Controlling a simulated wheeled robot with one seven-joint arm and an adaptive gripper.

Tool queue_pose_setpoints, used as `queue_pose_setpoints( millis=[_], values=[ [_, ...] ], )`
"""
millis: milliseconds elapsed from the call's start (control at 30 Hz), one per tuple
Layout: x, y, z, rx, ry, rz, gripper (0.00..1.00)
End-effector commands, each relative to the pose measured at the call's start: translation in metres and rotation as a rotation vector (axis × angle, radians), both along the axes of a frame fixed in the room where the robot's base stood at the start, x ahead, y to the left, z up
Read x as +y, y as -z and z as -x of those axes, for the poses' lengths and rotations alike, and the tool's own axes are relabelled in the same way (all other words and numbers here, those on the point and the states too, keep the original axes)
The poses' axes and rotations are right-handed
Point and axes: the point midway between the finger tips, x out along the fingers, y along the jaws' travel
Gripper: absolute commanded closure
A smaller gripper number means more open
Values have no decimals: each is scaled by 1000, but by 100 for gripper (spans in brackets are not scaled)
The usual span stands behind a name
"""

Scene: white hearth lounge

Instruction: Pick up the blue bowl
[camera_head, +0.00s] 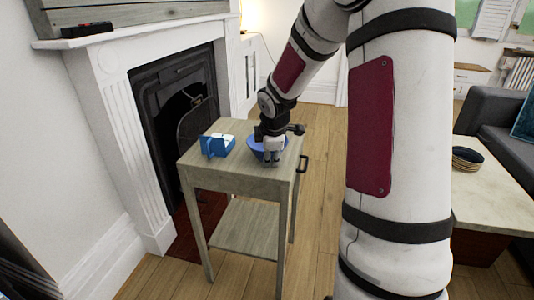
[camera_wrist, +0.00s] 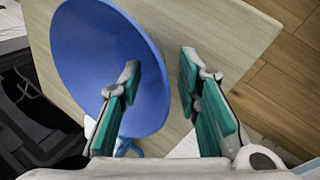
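The blue bowl (camera_head: 255,150) stands on the small wooden side table (camera_head: 237,178), partly hidden by my gripper (camera_head: 272,157) in the head view. In the wrist view the bowl (camera_wrist: 85,50) fills the upper left. My gripper (camera_wrist: 160,66) is open, with its teal-padded fingers apart. The left finger overlaps the bowl's inside and the right finger is outside its rim, over the tabletop. The rim passes between the fingers. I cannot tell whether either finger touches the bowl.
A blue-and-white object (camera_head: 217,145) sits left of the bowl on the same table. The white fireplace (camera_head: 110,90) stands close on the left. A marble-topped coffee table (camera_head: 490,190) with dark stacked dishes (camera_head: 467,159) is at right, beside a grey sofa (camera_head: 500,120).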

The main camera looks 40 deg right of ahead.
Motion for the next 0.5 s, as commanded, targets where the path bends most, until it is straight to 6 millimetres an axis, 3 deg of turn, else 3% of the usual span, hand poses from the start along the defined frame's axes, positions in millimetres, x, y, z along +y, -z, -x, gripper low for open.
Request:
queue_pose_setpoints(
  millis=[100,233,500],
  values=[
    [0,-1,0,-1,0,1,71],
    [0,-1,0,-1,0,1,100],
    [0,-2,0,-2,0,1,100]
  ],
)
